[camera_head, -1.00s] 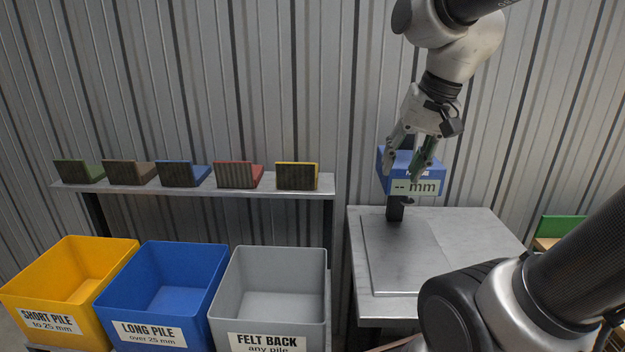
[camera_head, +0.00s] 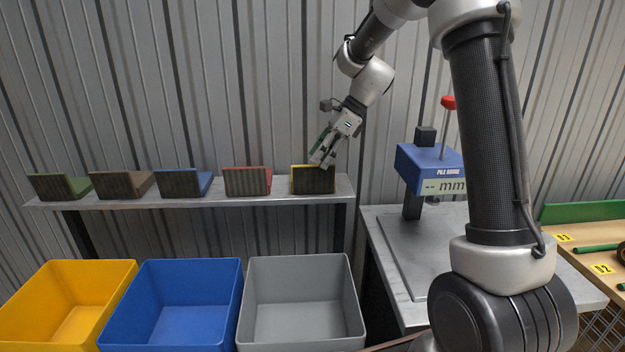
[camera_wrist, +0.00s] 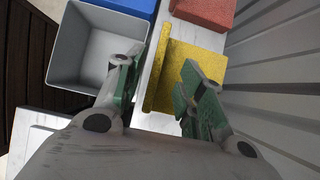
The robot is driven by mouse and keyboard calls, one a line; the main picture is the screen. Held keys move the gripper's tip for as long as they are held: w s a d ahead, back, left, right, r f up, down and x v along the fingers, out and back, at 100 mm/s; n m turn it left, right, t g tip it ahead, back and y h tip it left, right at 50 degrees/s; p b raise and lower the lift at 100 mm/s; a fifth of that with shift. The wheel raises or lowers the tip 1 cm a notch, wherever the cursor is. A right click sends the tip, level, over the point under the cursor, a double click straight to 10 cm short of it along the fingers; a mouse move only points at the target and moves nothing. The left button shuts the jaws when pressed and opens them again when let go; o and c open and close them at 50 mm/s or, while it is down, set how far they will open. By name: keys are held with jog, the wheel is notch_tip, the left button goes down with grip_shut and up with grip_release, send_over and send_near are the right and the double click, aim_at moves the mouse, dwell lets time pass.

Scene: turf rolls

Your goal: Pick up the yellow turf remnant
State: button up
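The yellow turf remnant (camera_head: 313,180) stands at the right end of the grey shelf, its dark backing facing the front. In the wrist view the yellow remnant (camera_wrist: 190,68) lies below and between my fingers, its near part partly hidden by the right finger. My gripper (camera_head: 322,160) is above the remnant, tilted down to the left. In the wrist view my gripper (camera_wrist: 160,95) has its green-padded fingers spread apart with nothing held between them. I cannot tell whether a finger touches the remnant.
Red (camera_head: 247,181), blue (camera_head: 184,183), brown and green remnants stand left along the shelf (camera_head: 215,205). Yellow, blue and grey (camera_head: 300,300) bins stand below it. The blue pile gauge (camera_head: 432,168) is on the metal table at right. A corrugated wall rises close behind.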

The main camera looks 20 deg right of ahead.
aim_at(314, 166)
jog(key=x, duration=0.4)
jog(key=shift+s+a+f, duration=0.1)
grip_shut()
